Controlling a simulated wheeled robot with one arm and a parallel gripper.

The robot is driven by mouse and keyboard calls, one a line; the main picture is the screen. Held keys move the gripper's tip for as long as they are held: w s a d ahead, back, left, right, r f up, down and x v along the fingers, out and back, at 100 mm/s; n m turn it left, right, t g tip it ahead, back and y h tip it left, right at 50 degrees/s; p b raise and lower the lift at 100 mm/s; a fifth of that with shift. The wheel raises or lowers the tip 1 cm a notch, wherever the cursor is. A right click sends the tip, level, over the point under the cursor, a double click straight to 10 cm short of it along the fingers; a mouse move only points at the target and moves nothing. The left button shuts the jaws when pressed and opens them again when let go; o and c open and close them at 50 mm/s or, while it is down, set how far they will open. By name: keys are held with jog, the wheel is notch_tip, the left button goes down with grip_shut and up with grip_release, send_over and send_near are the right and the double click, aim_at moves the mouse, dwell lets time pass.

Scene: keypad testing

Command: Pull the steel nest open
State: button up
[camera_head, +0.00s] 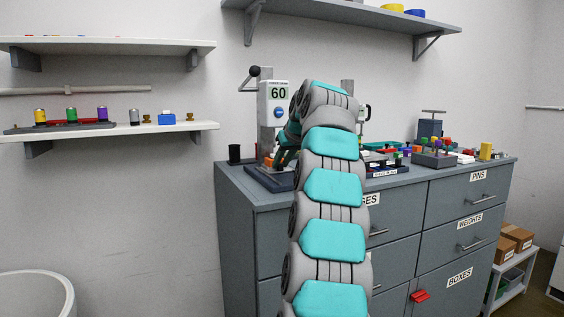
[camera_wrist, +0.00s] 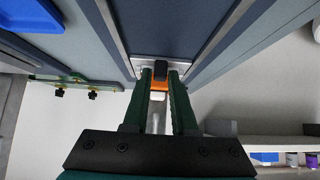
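The keypad tester (camera_head: 276,110) stands at the left end of the grey cabinet top, its display reading 60. In the wrist view a steel plate (camera_wrist: 142,67), which looks like the nest, lies at the fingertips with an orange and black handle (camera_wrist: 160,83) at it. My gripper (camera_wrist: 159,80) has its two dark green fingers on either side of this handle, with no clear gap, so it looks shut on it. In the head view my arm hides much of the tester's front, and my gripper (camera_head: 282,158) shows only partly beside it. How far the nest is out is hidden.
The cabinet (camera_head: 462,215) has labelled drawers. A black cup (camera_head: 235,154) stands left of the tester; a block with coloured pegs (camera_head: 434,158) and small parts lie to the right. Wall shelves (camera_head: 105,130) hang at left. The floor left of the cabinet is partly clear beside a white bin (camera_head: 40,290).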

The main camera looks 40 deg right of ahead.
grip_shut()
dwell(1.0)
